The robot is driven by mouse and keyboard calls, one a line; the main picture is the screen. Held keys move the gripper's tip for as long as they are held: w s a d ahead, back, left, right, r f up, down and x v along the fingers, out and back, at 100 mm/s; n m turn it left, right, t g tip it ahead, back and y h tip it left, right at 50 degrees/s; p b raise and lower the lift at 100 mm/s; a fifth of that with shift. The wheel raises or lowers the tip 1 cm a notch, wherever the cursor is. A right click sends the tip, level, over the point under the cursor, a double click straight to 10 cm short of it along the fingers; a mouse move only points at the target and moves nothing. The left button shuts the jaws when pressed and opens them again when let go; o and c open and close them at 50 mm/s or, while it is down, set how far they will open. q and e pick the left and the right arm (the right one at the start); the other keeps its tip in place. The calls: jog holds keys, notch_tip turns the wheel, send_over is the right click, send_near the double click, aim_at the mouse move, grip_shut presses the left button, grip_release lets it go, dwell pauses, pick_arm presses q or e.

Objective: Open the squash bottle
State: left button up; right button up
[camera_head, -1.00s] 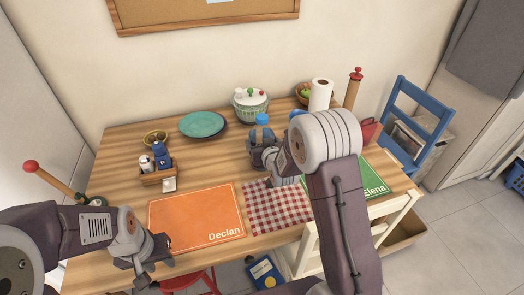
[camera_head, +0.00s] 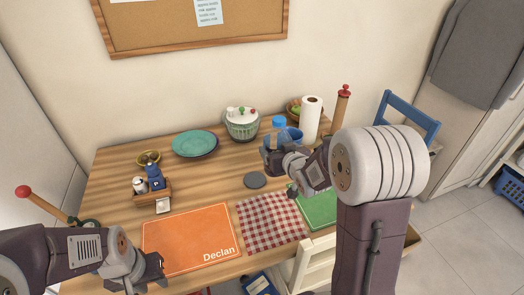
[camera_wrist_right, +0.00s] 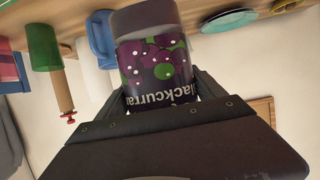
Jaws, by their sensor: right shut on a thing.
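The squash bottle (camera_wrist_right: 155,65) has a dark label with purple berries, green leaves and partly hidden "blackcurrant" lettering. Its blue cap (camera_head: 279,122) shows in the head view, above my right gripper (camera_head: 275,155). My right gripper is shut around the bottle and holds it upright over the back right of the table. In the wrist view the fingers hide the bottle's lower-pictured part, and a grey end shows at the top. My left gripper (camera_head: 152,277) is open and empty at the table's front left edge, far from the bottle.
A grey disc (camera_head: 255,180) lies bare on the table. An orange mat (camera_head: 188,238), checked cloth (camera_head: 270,222) and green mat (camera_head: 318,208) lie in front. A condiment caddy (camera_head: 154,190) stands left.

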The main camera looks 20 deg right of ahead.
aim_at(288, 136)
pick_arm(q)
jog(key=shift+r+p, duration=0.3)
jog(key=shift+r, duration=0.15)
pick_arm(e)
jog(key=shift+s+d+r, duration=1)
jog(key=shift+s+d, duration=0.1)
